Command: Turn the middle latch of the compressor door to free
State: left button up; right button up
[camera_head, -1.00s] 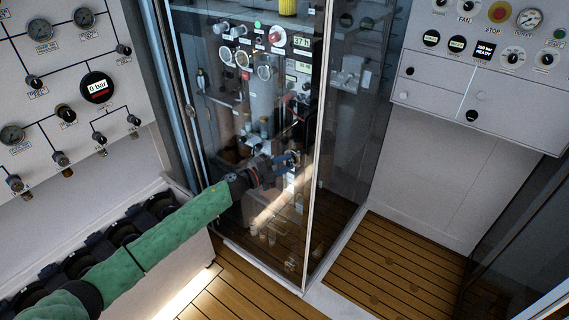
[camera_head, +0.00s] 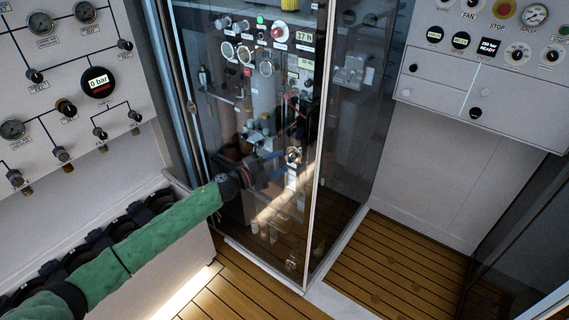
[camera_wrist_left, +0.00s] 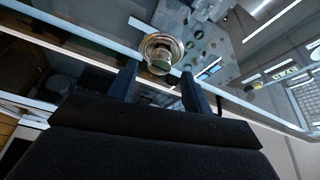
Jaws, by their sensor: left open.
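The compressor door (camera_head: 228,110) is a tall clear panel in a metal frame and looks closed. Its middle latch (camera_head: 293,156) is a small round metal knob near the door's right edge. My left gripper (camera_head: 281,162) is in front of the door, a little left of the latch. In the left wrist view the latch (camera_wrist_left: 161,53) shows as a shiny round base with a knob, just beyond and between the open fingertips (camera_wrist_left: 160,78). I cannot tell whether a finger touches it. Another latch (camera_head: 291,262) sits low on the door. My right gripper is not in view.
A gauge panel (camera_head: 75,100) stands at the left, above a row of dark cylinder holders (camera_head: 110,232). A control panel (camera_head: 480,90) is at the upper right. Compressor gauges show behind the glass. The wooden floor (camera_head: 385,265) is clear.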

pick_arm(q)
jog(key=shift+b+v, duration=0.6)
jog(key=shift+v, duration=1.6)
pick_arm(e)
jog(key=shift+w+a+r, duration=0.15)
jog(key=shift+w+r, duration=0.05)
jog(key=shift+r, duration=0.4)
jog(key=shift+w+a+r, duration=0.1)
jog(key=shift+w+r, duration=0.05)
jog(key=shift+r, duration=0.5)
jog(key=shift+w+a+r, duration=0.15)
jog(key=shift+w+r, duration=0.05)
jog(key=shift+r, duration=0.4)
